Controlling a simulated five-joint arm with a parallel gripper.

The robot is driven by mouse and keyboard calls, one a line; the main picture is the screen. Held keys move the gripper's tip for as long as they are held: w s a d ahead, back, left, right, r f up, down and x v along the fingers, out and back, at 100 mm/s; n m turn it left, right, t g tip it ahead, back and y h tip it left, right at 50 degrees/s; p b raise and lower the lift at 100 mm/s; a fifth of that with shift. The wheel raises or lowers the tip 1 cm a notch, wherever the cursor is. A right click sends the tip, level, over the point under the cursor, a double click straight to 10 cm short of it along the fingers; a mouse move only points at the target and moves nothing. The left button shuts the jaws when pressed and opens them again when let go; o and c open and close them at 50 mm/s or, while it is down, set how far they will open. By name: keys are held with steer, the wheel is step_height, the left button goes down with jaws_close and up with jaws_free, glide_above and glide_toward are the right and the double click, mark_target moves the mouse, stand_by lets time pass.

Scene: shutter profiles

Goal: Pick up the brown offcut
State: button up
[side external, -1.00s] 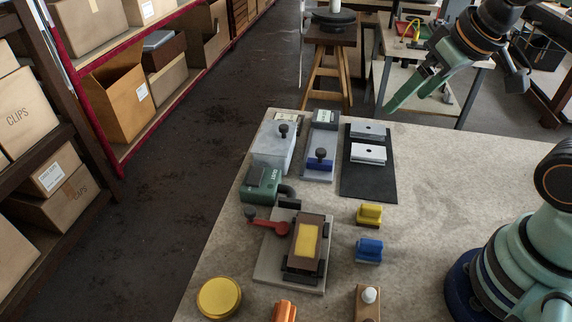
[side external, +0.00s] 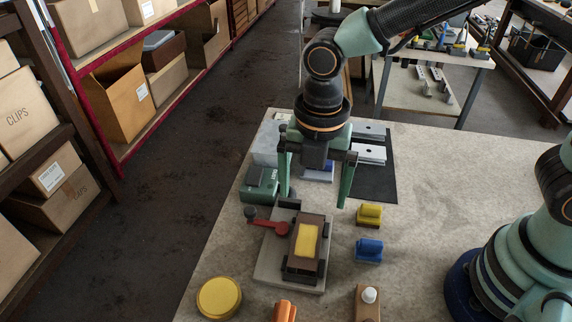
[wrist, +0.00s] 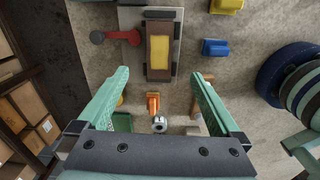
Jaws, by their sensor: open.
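A brown block with a yellow top face (side external: 306,243) sits in a dark holder on a grey plate. In the wrist view this block (wrist: 159,50) lies just beyond and between the fingertips. A second brown piece (side external: 367,304), lighter and with a white knob on top, stands at the table's front edge. I cannot tell for sure which of the two is the offcut. My gripper (side external: 313,202) points down, open and empty, above the table and behind the yellow-topped block. Its spread fingers also frame the wrist view (wrist: 160,73). Neither finger visibly touches anything.
A yellow piece (side external: 369,215) and a blue piece (side external: 369,250) lie right of the holder. A red lever (side external: 268,227) is on its left. A yellow disc (side external: 219,297) and an orange piece (side external: 284,311) are in front. A black mat (side external: 378,185) lies behind.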

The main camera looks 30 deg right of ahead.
mark_target(307, 235)
steer(key=shift+n, duration=0.4)
steer(key=f, duration=1.2)
steer(key=shift+s+a+f, duration=0.1)
steer(key=shift+a+f, duration=0.15)
steer(key=c, duration=1.4)
steer(key=shift+r, duration=0.1)
steer(key=shift+c, duration=0.2)
